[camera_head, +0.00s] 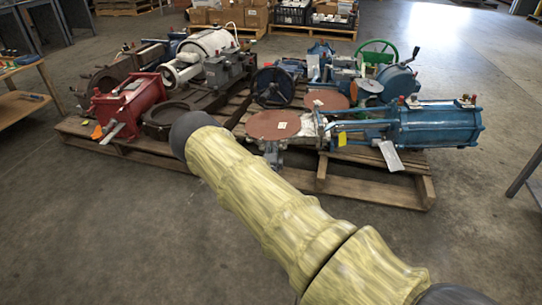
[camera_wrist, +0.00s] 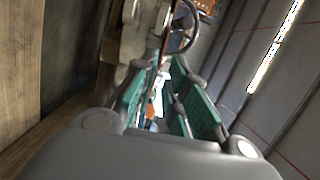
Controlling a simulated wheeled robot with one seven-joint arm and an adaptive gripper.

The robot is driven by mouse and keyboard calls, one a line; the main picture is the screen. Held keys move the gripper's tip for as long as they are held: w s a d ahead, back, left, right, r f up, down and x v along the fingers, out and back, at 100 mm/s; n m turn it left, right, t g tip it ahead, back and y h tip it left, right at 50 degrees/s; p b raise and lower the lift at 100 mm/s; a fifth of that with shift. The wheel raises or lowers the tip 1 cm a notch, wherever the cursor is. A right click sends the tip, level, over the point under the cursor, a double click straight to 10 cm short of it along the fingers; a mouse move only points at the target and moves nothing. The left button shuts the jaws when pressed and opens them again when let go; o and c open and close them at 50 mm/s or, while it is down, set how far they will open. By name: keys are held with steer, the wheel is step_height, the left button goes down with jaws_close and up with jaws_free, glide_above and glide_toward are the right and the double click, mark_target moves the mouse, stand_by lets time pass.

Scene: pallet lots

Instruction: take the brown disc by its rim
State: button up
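Two brown discs lie on the right-hand pallet in the head view. The nearer brown disc (camera_head: 273,124) is flat and round, with a pale tag at its right edge. A farther brown disc (camera_head: 326,99) lies behind it to the right, among blue machinery. My gripper (camera_wrist: 166,66) shows only in the wrist view, its green-padded fingers apart with a visible gap between them. I see nothing held. No brown disc can be made out in the wrist view, so the distance from gripper to disc is unclear.
A blue cylinder machine (camera_head: 435,126) sits right of the discs; a black handwheel (camera_head: 273,87) stands behind. A red machine (camera_head: 128,104) and dark ring (camera_head: 170,120) are to the left. My yellow-sleeved arm crosses the foreground. A wooden bench (camera_head: 22,106) stands far left.

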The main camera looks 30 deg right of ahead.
mark_target(272, 138)
steer(key=shift+b+x, duration=0.55)
steer(key=shift+x, duration=1.95)
jaws_close()
steer(key=shift+r, duration=0.15)
steer(key=shift+r+p, duration=0.85)
steer(key=shift+p, duration=0.05)
steer(key=shift+a, duration=0.1)
